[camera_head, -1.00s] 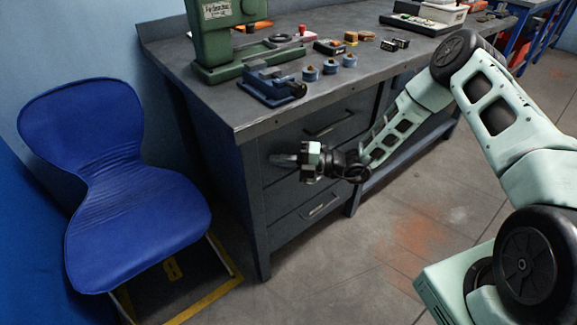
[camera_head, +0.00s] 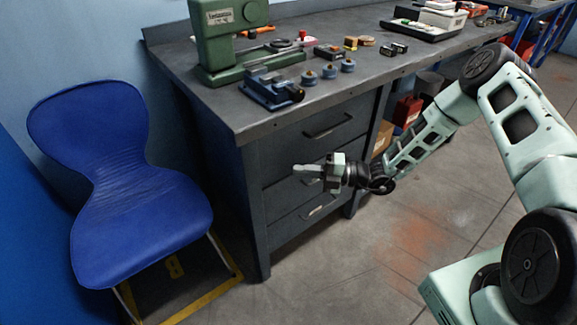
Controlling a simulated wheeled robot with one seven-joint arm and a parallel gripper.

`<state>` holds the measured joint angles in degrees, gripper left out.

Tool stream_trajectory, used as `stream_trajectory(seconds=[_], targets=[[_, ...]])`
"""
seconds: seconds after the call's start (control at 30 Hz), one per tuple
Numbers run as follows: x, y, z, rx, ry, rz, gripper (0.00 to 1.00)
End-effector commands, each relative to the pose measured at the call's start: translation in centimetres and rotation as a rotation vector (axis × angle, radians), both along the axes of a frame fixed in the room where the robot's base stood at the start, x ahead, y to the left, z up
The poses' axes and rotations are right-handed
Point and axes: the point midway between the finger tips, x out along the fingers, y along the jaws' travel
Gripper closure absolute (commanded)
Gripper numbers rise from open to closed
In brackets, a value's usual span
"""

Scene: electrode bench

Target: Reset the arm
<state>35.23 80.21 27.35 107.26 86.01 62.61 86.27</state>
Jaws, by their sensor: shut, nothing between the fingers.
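My gripper (camera_head: 307,169) is at the end of my pale green arm, in front of the bench drawers and below the bench top. Its fingers point left and are shut with nothing between them. The arm reaches in from the right side of the view and bends at a raised elbow joint. The gripper appears apart from the drawer fronts, though the exact gap is hard to tell.
A grey workbench (camera_head: 262,130) carries a green machine (camera_head: 215,40), a blue vise (camera_head: 270,90), several blue-rimmed round pieces and a black tray (camera_head: 425,30). A blue chair (camera_head: 140,215) stands left. A red box (camera_head: 407,110) sits under the bench. The floor (camera_head: 400,220) in front is clear.

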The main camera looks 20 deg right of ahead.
Motion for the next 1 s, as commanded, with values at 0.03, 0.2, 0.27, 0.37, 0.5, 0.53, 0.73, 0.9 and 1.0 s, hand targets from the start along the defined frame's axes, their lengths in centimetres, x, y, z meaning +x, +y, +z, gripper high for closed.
stream_trajectory(seconds=[0.03,0.2,0.27,0.37,0.5,0.53,0.73,0.9,1.0], targets=[[-0.4,-1.1,0.0,0.000,0.001,-0.004,1.00],[-1.6,-3.7,0.0,0.000,0.001,-0.002,1.00],[-1.9,-4.2,0.0,0.000,0.000,-0.001,1.00],[-2.2,-4.8,0.0,0.001,0.001,0.000,1.00],[-2.4,-5.1,0.0,0.001,0.001,0.001,1.00],[-2.4,-5.2,0.0,0.001,0.001,0.001,1.00],[-3.8,-2.2,3.5,-0.110,-0.147,0.161,1.00],[-8.4,3.2,9.6,-0.309,-0.507,0.519,1.00],[-11.8,5.6,12.7,-0.398,-0.757,0.749,1.00]])
